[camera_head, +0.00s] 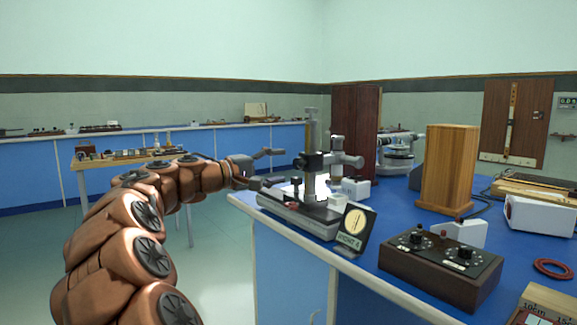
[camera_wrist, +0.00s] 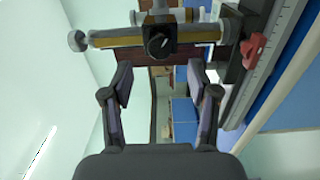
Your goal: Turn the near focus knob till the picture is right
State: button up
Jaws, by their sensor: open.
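A travelling-microscope-like instrument (camera_head: 311,150) stands at the left edge of the blue bench, with an upright pillar and a horizontal tube on a grey rail base. A dark round knob (camera_wrist: 158,42) on its black block faces me in the wrist view; it also shows at the left of the block in the head view (camera_head: 300,163). My gripper (camera_head: 273,166) is open and empty, left of the knob and apart from it. In the wrist view its fingers (camera_wrist: 160,82) lie either side below the knob. A small card (camera_head: 355,224) with a pale yellow round picture stands in front of the base.
A dark box with knobs (camera_head: 440,268), a wooden block (camera_head: 448,168) and a white box (camera_head: 540,215) stand to the right. A red clamp piece (camera_wrist: 252,50) sits along the rail in the wrist view. Open floor lies left of the bench.

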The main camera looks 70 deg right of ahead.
jog(key=v, duration=0.6)
jog(key=shift+a, duration=0.15)
jog(key=shift+w, duration=0.1)
dwell(0.3)
jog(key=s+a+n+t+y+p, duration=0.2)
jog(key=s+a+y+p, duration=0.2)
jog(key=a+p, duration=0.8)
jog(key=s+a+n+t+y+p, duration=0.2)
jog(key=s+a+y+p, duration=0.2)
jog(key=a+p, duration=0.8)
jog(key=s+a+n+t+y+p, duration=0.2)
jog(key=s+a+y+p, duration=0.3)
jog(key=a+p, duration=0.7)
jog(key=a+t+y, duration=0.1)
jog(key=a+y, duration=0.1)
jog(key=a, duration=0.8)
jog(key=shift+r+y+p, duration=0.15)
jog(key=shift+y+p, duration=0.15)
jog(key=shift+p, duration=0.1)
